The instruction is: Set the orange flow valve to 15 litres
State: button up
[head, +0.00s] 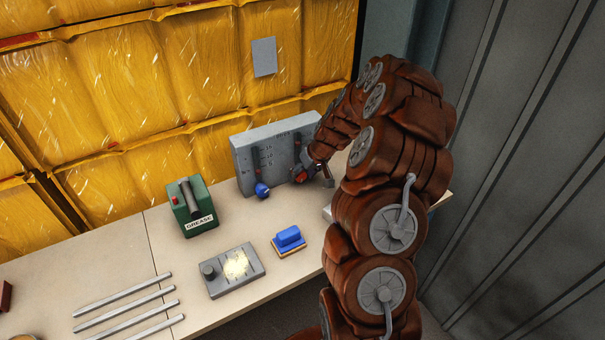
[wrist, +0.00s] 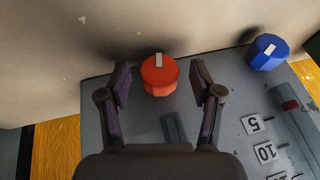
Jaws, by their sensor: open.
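The orange flow valve (wrist: 160,78) is a red-orange faceted knob low on a grey panel (head: 243,160). Its white mark points to the top of the wrist view. In the head view the orange knob (head: 300,176) is partly covered by my gripper (head: 318,176). In the wrist view my gripper (wrist: 160,98) is open, with one finger on each side of the knob and a gap on both sides. A dark gauge slot (wrist: 174,126) lies below the knob in the wrist view; I cannot read its level.
A blue knob (wrist: 267,51) sits beside the orange one, near a scale marked 5 and 10 (wrist: 266,152). A green grease can (head: 192,207), a grey device (head: 225,280), a blue block (head: 289,238) and several metal rods (head: 125,300) rest on the bench (head: 120,245).

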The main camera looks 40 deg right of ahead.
jog(key=shift+c, duration=0.4)
jog(key=c, duration=1.1)
jog(key=shift+o, duration=0.2)
jog(key=shift+f+b, duration=0.15)
jog(key=shift+b, duration=0.4)
jog(key=shift+d+f+y+b, duration=0.1)
jog(key=shift+y+b, duration=0.4)
jog(key=shift+b, duration=0.5)
jog(key=y+b, duration=0.1)
jog(key=b, duration=0.2)
jog(key=shift+d+f+m+b, duration=0.1)
jog(key=shift+f+m+b, duration=0.05)
jog(key=shift+m+b, duration=0.2)
jog(key=y+b, duration=0.3)
jog(key=b, duration=0.1)
jog(key=shift+d+m+t, duration=0.1)
jog(key=shift+m+t, duration=0.15)
jog(key=shift+t, duration=0.05)
jog(key=shift+y+b, duration=0.3)
jog(key=shift+b, duration=0.25)
jog(key=shift+r, duration=0.2)
